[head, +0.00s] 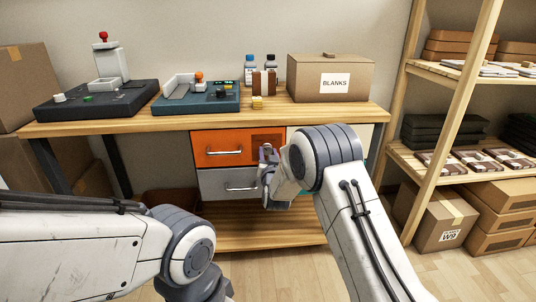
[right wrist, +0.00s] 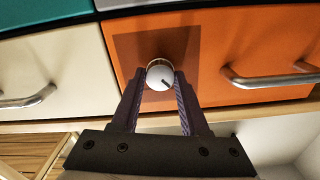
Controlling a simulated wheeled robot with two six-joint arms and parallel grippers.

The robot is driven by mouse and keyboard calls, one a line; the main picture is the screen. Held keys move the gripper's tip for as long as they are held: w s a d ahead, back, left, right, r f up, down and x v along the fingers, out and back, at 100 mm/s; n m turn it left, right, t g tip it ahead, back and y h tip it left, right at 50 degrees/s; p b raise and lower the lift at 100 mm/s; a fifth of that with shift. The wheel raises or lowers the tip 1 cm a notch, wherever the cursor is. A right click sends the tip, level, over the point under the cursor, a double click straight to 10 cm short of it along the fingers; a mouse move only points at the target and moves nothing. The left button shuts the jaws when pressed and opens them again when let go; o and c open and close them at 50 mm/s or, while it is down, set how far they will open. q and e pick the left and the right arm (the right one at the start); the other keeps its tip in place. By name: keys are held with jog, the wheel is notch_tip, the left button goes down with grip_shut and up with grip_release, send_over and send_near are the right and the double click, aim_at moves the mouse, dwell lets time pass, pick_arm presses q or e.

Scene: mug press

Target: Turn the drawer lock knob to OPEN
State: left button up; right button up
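The white round lock knob (right wrist: 160,75) is on a darker square patch of the orange drawer (right wrist: 225,50). A short dark mark on the knob points to the lower right in the right wrist view. My right gripper (right wrist: 160,80) is open, with one finger at each side of the knob and only narrow gaps visible. I cannot tell whether the fingers touch it. In the head view my right gripper (head: 268,154) is in front of the right part of the orange drawer (head: 215,141) and hides the knob. No OPEN lettering is readable. My left gripper is out of view.
A grey drawer (head: 215,184) is below the orange one, and a cream drawer (right wrist: 45,65) is beside it. Both orange and grey drawers have bar handles. The workbench top (head: 200,121) holds two devices, bottles and a BLANKS box (head: 310,77). Shelves stand at the right.

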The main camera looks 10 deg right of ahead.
grip_shut()
jog(key=m+b, duration=0.2)
jog(key=m, duration=0.1)
jog(key=shift+f+m, duration=0.1)
jog(key=shift+m, duration=0.2)
jog(key=m+b, duration=0.3)
jog(key=m, duration=0.1)
jog(key=shift+m, duration=0.3)
jog(key=m+b, duration=0.3)
jog(key=m, duration=0.1)
jog(key=shift+m+b, duration=1.3)
jog(key=shift+m, duration=0.6)
jog(key=shift+d, duration=0.1)
